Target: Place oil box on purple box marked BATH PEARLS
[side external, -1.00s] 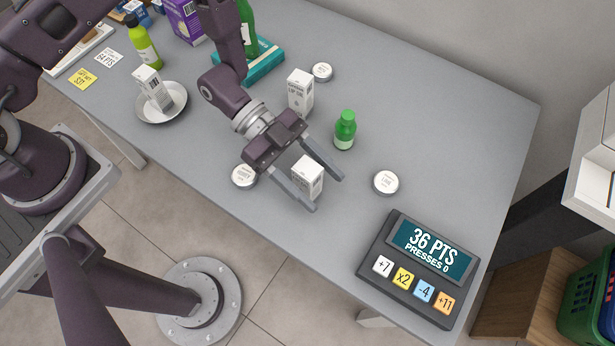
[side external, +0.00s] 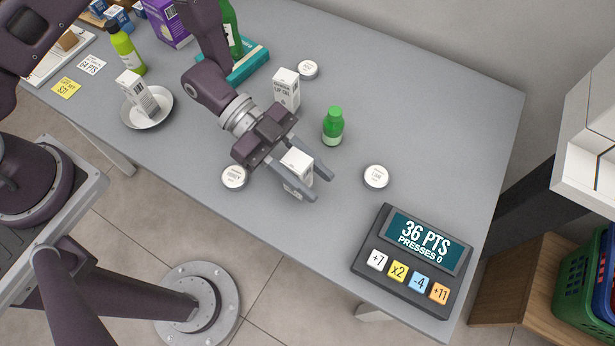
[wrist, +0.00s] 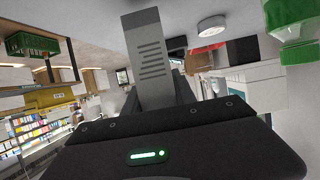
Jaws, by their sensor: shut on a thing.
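My gripper (side external: 316,186) is shut on a small white box (side external: 297,165) over the near part of the grey counter; I cannot read its label. A second white box (side external: 286,90), whose label seems to read LIP OIL, stands upright behind my gripper. A third white box (side external: 137,93) is tilted in a white dish (side external: 147,122) at the left. A purple box (side external: 166,22) stands at the far left of the counter, partly cut off by the top edge; its marking is not readable. In the wrist view a grey finger (wrist: 152,60) shows, and the held box is not clear.
A green bottle (side external: 333,127) stands just right of my gripper. Round white tins lie at the left (side external: 235,177), right (side external: 376,176) and back (side external: 308,70). A points device (side external: 412,262) sits at the right. A teal box (side external: 246,66) lies behind my arm. The counter's back right is clear.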

